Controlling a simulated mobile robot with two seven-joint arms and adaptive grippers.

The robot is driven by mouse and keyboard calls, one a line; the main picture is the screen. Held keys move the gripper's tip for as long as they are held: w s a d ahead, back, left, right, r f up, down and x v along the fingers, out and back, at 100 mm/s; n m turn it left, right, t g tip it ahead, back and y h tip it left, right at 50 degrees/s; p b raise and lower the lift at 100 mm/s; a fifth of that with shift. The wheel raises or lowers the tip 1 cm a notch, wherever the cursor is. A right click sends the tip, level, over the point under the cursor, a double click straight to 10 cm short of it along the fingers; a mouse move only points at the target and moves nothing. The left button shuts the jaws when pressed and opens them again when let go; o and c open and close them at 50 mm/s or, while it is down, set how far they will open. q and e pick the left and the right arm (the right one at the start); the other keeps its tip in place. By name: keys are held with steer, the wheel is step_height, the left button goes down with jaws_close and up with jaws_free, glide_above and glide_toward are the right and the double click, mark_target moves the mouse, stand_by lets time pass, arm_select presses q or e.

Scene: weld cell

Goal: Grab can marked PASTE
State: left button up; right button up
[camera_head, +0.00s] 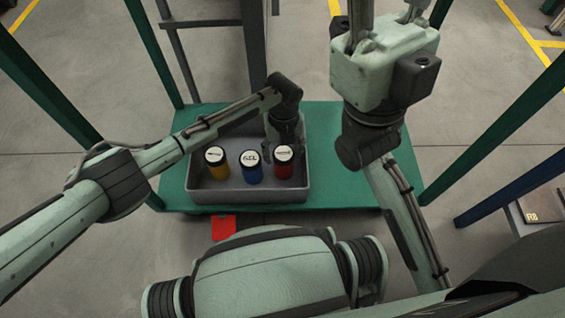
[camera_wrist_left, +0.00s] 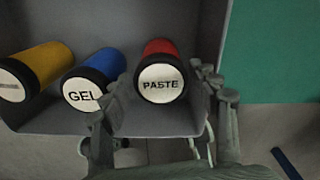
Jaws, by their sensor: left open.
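The can marked PASTE is red with a black-rimmed white lid (camera_head: 284,166). My left gripper (camera_head: 286,137) is open over the bin, at the far side of the red can. In the left wrist view its fingers (camera_wrist_left: 166,92) lie on either side of the PASTE lid; contact cannot be told. My right gripper (camera_head: 385,50) is raised at the upper right, its fingertips cut off by the top edge.
A blue can marked GEL (camera_head: 251,168) stands close left of the red one, with a yellow can (camera_head: 216,163) farther left. The grey bin (camera_head: 248,197) has raised walls and rests on a green platform (camera_head: 345,192). Green posts rise around it.

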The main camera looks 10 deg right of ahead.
arm_select(q)
step_height(320, 180, down, 3)
steer(key=shift+f+b, duration=0.2)
steer(key=shift+b, duration=0.2)
steer(key=shift+c, duration=0.4)
steer(key=c, duration=1.2)
